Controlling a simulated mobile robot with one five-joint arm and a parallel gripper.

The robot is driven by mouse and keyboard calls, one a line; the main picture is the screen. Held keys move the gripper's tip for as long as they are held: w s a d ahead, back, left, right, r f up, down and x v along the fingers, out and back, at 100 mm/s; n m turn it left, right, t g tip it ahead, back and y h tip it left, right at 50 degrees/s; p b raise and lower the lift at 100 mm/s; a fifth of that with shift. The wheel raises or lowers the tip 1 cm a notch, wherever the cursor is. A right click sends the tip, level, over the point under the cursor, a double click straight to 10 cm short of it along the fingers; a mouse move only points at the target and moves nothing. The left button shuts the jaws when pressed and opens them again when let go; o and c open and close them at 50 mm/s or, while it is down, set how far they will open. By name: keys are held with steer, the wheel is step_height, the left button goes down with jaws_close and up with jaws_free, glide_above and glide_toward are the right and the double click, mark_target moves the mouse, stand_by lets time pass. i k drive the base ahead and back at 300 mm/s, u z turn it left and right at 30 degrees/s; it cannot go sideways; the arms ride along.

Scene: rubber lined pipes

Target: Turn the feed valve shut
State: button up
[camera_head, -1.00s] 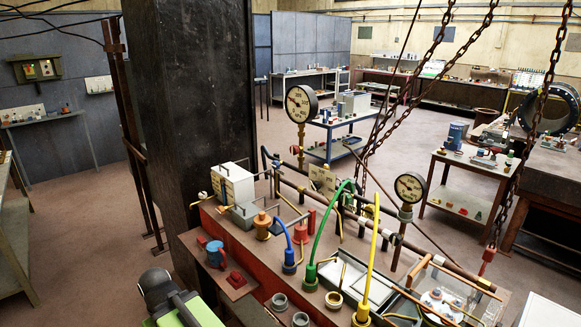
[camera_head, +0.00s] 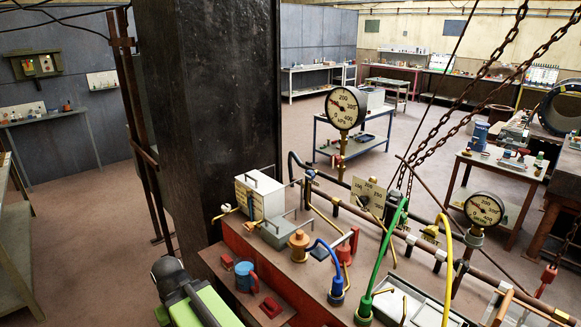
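I cannot tell for certain which part is the feed valve. A cream plate with numbers and a small dark pointer or handle (camera_head: 370,196) stands at the pipe behind the red bench (camera_head: 232,238). A red lever-like part (camera_head: 347,246) stands upright on the bench in front of it. A pipe (camera_head: 400,235) runs along the back of the bench, with a tall round gauge (camera_head: 346,107) at left and a second gauge (camera_head: 484,209) at right. A green and black part of my arm shows at lower left, well apart from these. My gripper's fingers are not visible.
A thick dark column (camera_head: 195,120) rises left of the bench. Blue (camera_head: 337,278), green (camera_head: 364,308) and yellow hoses arch up along the bench front. A cream box (camera_head: 260,196) sits at its left end. Chains (camera_head: 480,80) hang at right. Open floor (camera_head: 90,220) lies at left.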

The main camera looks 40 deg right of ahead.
mark_target(310, 174)
steer(key=i, duration=0.9)
